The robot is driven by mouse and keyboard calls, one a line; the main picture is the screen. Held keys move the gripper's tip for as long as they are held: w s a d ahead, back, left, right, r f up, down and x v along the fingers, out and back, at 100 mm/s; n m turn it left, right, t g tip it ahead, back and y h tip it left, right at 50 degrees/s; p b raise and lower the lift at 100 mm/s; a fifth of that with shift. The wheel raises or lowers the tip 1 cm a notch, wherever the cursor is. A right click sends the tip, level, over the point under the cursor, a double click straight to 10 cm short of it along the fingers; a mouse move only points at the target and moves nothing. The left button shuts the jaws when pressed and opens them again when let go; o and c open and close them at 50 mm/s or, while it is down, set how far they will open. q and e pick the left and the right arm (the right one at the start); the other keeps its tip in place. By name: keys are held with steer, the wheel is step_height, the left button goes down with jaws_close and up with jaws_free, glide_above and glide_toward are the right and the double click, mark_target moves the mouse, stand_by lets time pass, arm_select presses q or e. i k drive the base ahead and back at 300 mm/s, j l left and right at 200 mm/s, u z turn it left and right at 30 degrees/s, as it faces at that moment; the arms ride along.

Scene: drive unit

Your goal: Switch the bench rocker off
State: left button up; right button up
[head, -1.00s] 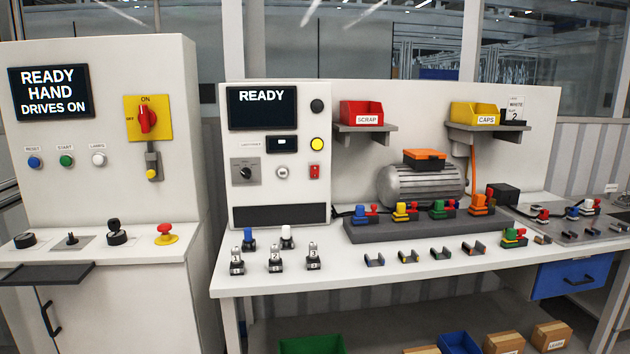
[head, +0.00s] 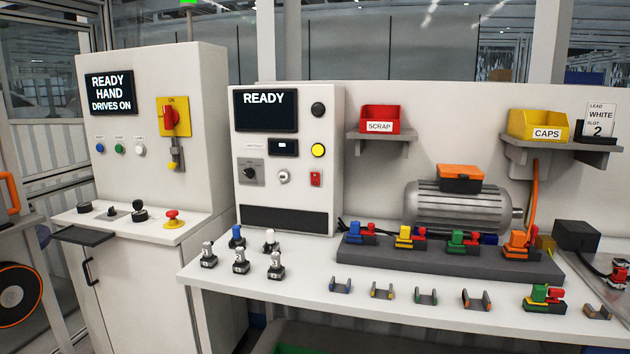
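The bench rocker looks to be the small red switch (head: 316,179) low on the right side of the bench's white control panel (head: 291,205). It is too small to tell which way it is tipped. The panel's screen (head: 265,111) reads READY. A yellow round button (head: 318,150) and a black knob (head: 318,109) sit above the switch. A grey selector (head: 250,172) and a small round dial (head: 284,176) are to its left. Neither of my grippers is in view.
The white bench (head: 370,315) carries numbered plugs, coloured connectors on a dark rail (head: 450,259), and a grey motor (head: 455,208). A scrap bin (head: 380,120) and a caps bin (head: 538,125) sit on shelves. A control cabinet (head: 150,130) stands left, with a red mushroom button (head: 172,218).

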mark_target(314, 176)
steer(key=i, duration=1.65)
